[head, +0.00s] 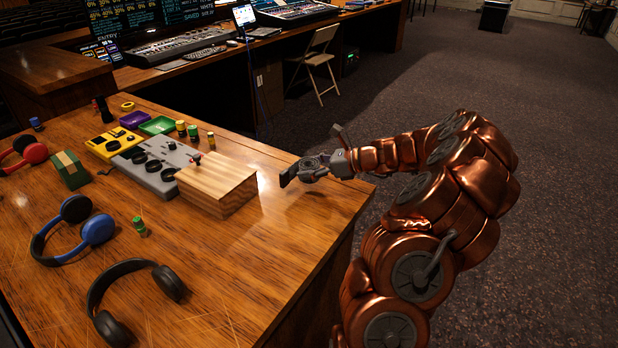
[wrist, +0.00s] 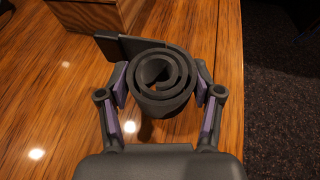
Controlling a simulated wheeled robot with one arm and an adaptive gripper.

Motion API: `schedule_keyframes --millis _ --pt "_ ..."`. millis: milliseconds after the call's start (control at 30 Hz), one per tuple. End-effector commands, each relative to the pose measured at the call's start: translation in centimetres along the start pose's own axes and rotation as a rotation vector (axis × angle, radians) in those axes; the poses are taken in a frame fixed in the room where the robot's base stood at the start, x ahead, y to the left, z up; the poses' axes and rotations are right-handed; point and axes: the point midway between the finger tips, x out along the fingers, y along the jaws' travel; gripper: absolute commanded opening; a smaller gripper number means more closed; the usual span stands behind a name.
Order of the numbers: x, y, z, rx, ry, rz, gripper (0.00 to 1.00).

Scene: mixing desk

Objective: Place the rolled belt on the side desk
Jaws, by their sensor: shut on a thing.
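The rolled belt (wrist: 162,88) is a dark grey spiral coil with a flat loose end sticking out to the left in the wrist view. My gripper (wrist: 165,92) is shut on it, with a purple-padded finger on each side of the coil. In the head view my gripper (head: 308,172) is over the right edge area of the wooden desk (head: 255,265), right of the wooden block. The dark belt end (head: 289,176) shows at its tip. I cannot tell whether the belt touches the desk top. I cannot tell which surface is the side desk.
A wooden block (head: 216,184) stands left of my gripper, beside a grey control box (head: 158,163). Blue headphones (head: 75,232) and black headphones (head: 135,290) lie nearer. The desk's near right part is clear. A folding chair (head: 316,65) and a console desk stand beyond.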

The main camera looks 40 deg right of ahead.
Motion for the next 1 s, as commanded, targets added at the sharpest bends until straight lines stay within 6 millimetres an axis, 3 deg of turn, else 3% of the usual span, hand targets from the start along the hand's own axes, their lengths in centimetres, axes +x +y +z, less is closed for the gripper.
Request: schedule_keyframes --millis 267,667,700,933,1000 --pt "1.2 0.0 -3.0 0.004 0.001 0.002 0.30" --pt "1.4 0.0 -3.4 0.000 0.000 0.000 0.30" --pt "1.4 0.0 -3.5 0.000 0.000 0.000 0.66" --pt "1.4 0.0 -3.4 0.000 0.001 0.000 0.90" --pt "1.4 0.0 -3.4 0.000 0.001 0.000 0.90"
